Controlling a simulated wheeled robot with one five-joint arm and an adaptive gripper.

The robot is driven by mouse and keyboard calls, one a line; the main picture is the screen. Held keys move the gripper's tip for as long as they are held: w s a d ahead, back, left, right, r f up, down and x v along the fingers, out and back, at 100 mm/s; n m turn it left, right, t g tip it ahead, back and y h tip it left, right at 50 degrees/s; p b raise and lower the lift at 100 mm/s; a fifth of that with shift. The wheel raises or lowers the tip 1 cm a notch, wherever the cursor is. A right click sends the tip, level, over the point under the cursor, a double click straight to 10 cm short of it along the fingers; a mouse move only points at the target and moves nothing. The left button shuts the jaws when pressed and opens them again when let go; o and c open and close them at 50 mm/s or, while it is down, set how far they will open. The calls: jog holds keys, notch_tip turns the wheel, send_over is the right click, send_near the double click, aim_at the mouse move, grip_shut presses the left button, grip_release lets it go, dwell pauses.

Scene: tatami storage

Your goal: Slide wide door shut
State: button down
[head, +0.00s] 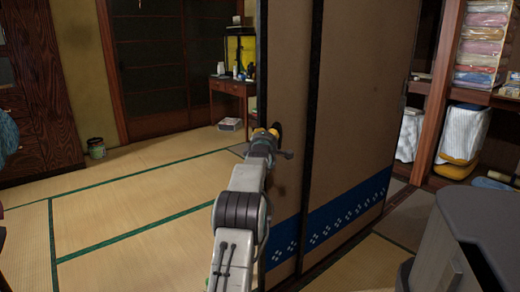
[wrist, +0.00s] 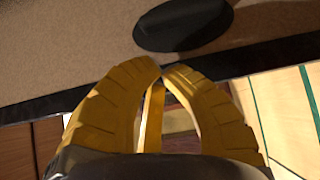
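The sliding door shows in the head view as tan panels with black frames and a blue patterned band low down. The left panel (head: 292,95) overlaps the right panel (head: 362,100). My gripper (head: 272,132) is at the left panel's free left edge, around mid-height. In the wrist view the yellow fingers (wrist: 161,68) are shut, tips together, with nothing between them. A dark oval handle recess (wrist: 185,22) is on the tan panel just beyond the tips. The black frame edge (wrist: 75,98) runs behind the fingers. Contact with the door cannot be told.
An open room with tatami floor (head: 130,205) lies left of the panel edge. A small desk (head: 232,88) stands at the back. Shelves with folded cloth (head: 483,45) and bedding (head: 462,135) are at right. A grey body (head: 480,235) fills the lower right.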

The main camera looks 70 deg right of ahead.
jog(key=s+a, duration=0.2)
jog(key=a, duration=0.7)
jog(key=shift+a+b, duration=0.3)
jog(key=shift+b, duration=0.1)
jog(key=shift+w+r, duration=0.1)
jog(key=shift+w, duration=0.05)
